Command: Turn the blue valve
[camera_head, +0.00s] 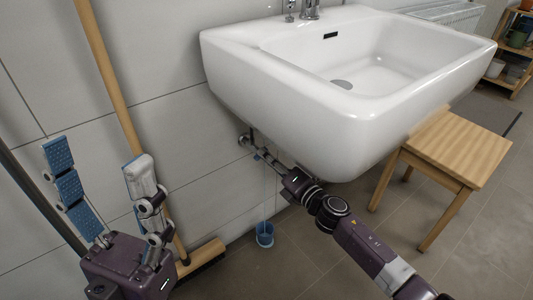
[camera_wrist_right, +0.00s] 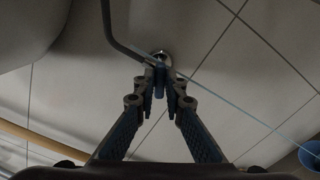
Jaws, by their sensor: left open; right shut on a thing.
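The blue valve (camera_wrist_right: 159,76) sits on the pipe near the wall under the sink, between the fingertips of my right gripper (camera_wrist_right: 163,84). My right gripper is shut on it; in the head view this gripper (camera_head: 262,155) reaches in under the sink's front left, and the valve shows only as a small blue bit there. A thin light-blue stream runs down from the valve to a small blue bucket (camera_head: 264,238) on the floor. My left gripper (camera_head: 98,162) is open and empty at the left, its two padded fingers spread and pointing up.
The white sink (camera_head: 300,125) overhangs my right gripper. A grey pipe (camera_wrist_right: 118,42) bends down near the valve. A wooden broom (camera_head: 112,85) leans on the tiled wall behind my left gripper. A wooden stool (camera_head: 455,150) stands at the right. The floor between is clear.

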